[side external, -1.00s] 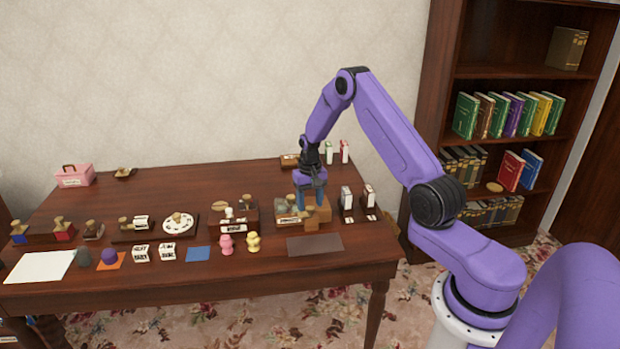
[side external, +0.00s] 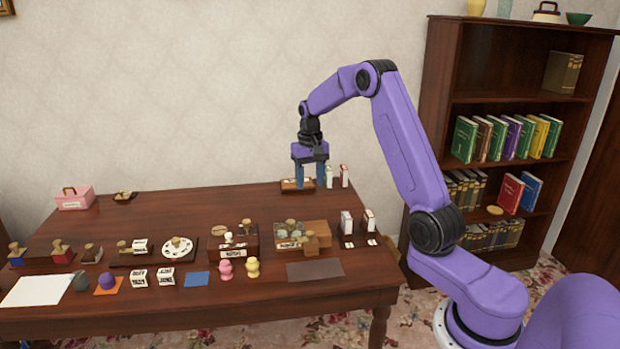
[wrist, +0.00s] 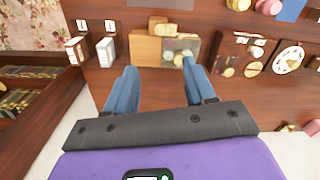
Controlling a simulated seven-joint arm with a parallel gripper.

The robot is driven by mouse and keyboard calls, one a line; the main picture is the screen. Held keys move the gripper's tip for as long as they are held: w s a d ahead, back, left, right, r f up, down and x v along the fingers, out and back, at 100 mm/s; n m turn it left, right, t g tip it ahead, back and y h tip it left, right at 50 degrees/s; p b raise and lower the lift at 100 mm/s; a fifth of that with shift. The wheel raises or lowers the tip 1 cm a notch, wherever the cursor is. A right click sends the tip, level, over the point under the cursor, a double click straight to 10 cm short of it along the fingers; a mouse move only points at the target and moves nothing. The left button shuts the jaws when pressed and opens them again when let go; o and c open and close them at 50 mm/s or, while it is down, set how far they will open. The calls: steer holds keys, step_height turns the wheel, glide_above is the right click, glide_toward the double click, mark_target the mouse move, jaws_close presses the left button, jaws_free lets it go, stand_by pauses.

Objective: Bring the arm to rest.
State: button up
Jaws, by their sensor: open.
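My gripper (side external: 312,184) is open and empty, with its blue fingers pointing down above the back right part of the dark wooden table (side external: 160,222). In the wrist view my gripper (wrist: 158,82) shows its two blue fingers spread apart, with nothing between them. A light wooden box (side external: 316,228) with a clear-topped part holding round items stands on the table below and in front of my gripper. A wooden stamp-like block (side external: 311,242) stands at its front. The box also shows in the wrist view (wrist: 146,50), beyond the fingertips.
White upright boxes (side external: 347,222) stand right of the wooden box, and two more (side external: 336,177) stand at the back, close to my gripper. Several stamps, a white dial (side external: 178,247) and small figures fill the middle and left. A bookcase (side external: 440,120) stands at the right.

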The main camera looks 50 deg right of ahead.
steer(key=shift+r, duration=0.1)
steer(key=s+a+r+n, duration=0.2)
steer(key=s+a+n, duration=0.35)
steer(key=a, duration=0.65)
steer(key=s+a+r+n, duration=0.35)
steer(key=s+a, duration=0.25)
steer(key=a, duration=0.6)
steer(key=s+a+f+n, duration=0.1)
steer(key=s+n, duration=0.8)
steer(key=s, duration=1.5)
steer(key=shift+a+f+n, duration=0.2)
steer(key=shift+a+n, duration=0.2)
steer(key=shift+a, duration=0.5)
steer(key=shift+s, duration=0.1)
